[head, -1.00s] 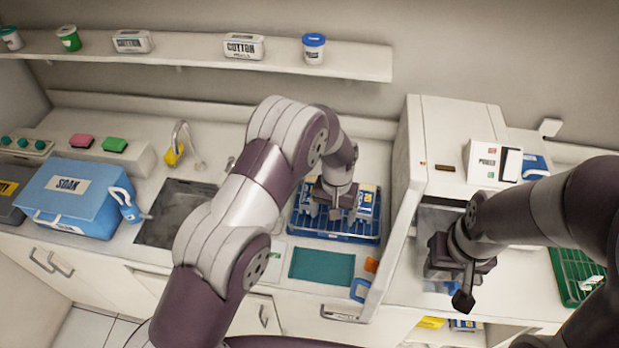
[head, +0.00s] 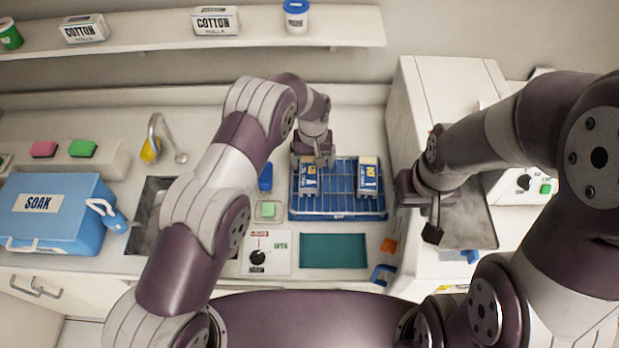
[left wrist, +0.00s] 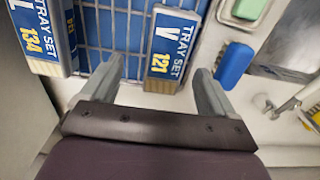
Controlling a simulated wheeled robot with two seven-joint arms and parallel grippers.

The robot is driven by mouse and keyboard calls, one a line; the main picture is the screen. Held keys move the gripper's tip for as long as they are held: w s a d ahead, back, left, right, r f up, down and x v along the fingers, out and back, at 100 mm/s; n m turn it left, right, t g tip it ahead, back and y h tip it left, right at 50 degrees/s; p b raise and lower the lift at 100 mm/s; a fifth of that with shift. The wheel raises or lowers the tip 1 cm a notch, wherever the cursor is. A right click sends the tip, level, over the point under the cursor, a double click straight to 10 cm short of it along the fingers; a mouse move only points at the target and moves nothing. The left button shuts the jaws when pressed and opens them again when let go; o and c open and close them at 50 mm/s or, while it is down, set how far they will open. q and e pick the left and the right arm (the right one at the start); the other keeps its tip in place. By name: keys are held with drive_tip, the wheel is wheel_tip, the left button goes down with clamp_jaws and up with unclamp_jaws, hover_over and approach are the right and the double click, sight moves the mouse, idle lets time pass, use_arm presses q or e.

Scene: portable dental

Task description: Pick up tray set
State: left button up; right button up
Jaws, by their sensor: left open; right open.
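Two tray sets, blue-and-white boxes, stand in a blue wire rack (head: 336,215) on the counter. The left tray set (head: 308,182) has my left gripper (head: 318,163) at its back end. The right tray set (head: 370,182) stands apart from it. In the left wrist view, the tray set marked V 121 (left wrist: 175,45) lies between the open fingers of my left gripper (left wrist: 157,85), with gaps at both sides. The tray set marked L 134 (left wrist: 45,40) is beyond the left finger. My right gripper (head: 432,215) is open and empty, right of the rack.
A teal mat (head: 334,251) lies in front of the rack. A green block in a dish (head: 267,210) and a blue object (head: 265,177) are left of it. A white machine (head: 440,95) stands at the right. A sink (head: 150,215) and blue SOAK box (head: 55,210) are left.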

sight(309, 171)
use_arm(q)
drive_tip(key=f, duration=0.2)
drive_tip(key=a+f+b, duration=0.1)
drive_tip(key=f, duration=0.3)
drive_tip(key=shift+w+a+f, duration=0.15)
drive_tip(key=shift+w+a, duration=0.1)
drive_tip(key=shift+d, duration=0.15)
drive_tip(key=shift+s+d, duration=0.25)
drive_tip(key=shift+w+a, duration=0.1)
drive_tip(key=shift+a, duration=0.1)
drive_tip(key=c, duration=1.2)
use_arm(e)
drive_tip(key=shift+w+a+f, duration=0.25)
drive_tip(key=shift+a+f, duration=0.05)
drive_tip(key=shift+f, duration=0.15)
drive_tip(key=shift+w+a+f, duration=0.2)
drive_tip(key=shift+a+f, duration=0.05)
drive_tip(key=shift+f, duration=0.2)
